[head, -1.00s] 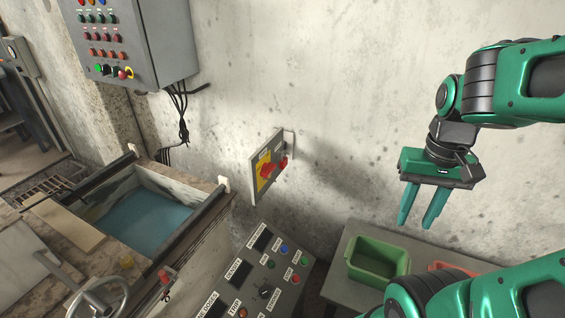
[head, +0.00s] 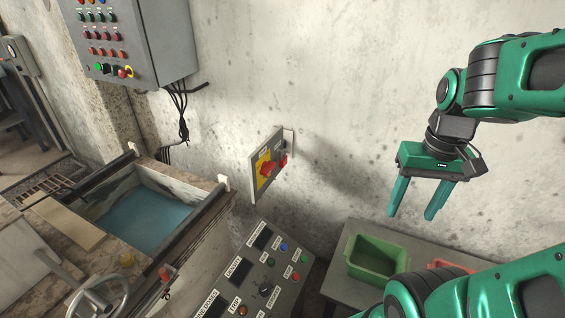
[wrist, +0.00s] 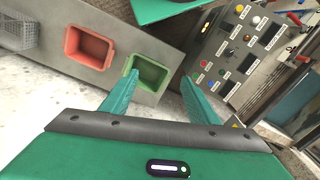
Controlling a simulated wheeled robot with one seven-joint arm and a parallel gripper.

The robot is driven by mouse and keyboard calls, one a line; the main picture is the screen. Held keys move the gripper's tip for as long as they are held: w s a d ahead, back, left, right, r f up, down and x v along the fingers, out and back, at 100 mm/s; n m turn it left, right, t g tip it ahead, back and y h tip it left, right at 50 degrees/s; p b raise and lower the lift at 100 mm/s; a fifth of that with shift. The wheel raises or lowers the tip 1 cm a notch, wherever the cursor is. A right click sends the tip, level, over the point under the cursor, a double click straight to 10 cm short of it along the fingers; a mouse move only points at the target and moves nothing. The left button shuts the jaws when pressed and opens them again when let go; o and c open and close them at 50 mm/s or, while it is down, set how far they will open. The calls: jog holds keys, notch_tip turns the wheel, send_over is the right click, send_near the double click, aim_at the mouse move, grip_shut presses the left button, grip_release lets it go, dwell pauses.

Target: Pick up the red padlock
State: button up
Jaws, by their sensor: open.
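A grey wall box with a yellow plate (head: 262,180) carries a red rotary handle (head: 267,168). A second small red piece (head: 283,160) sits at the box's right side; it may be the red padlock, but it is too small to tell. My gripper (head: 411,217) is open and empty, with its fingers pointing down. It is to the right of the wall box and well apart from it. In the wrist view my gripper's fingers (wrist: 159,75) are spread with nothing between them, and no padlock can be made out.
A sloped control panel (head: 262,270) stands below the wall box. A green bin (head: 375,262) and a red bin (wrist: 88,47) stand on a grey bench (wrist: 120,72). A control cabinet (head: 150,45) hangs upper left, above a water-filled tank (head: 145,215).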

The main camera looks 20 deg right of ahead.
jog(key=w+f+n+t, duration=0.1)
jog(key=w+n, duration=0.1)
jog(key=w, duration=0.4)
jog(key=w+f+n, duration=0.2)
jog(key=w+n, duration=0.1)
jog(key=w, duration=0.4)
jog(key=n+t+y, duration=0.8)
jog(key=n+y, duration=0.1)
send_near(286, 161)
jog(key=shift+x, duration=4.55)
jog(key=shift+s+a+r, duration=0.1)
jog(key=shift+a, duration=0.05)
jog(key=c, duration=1.2)
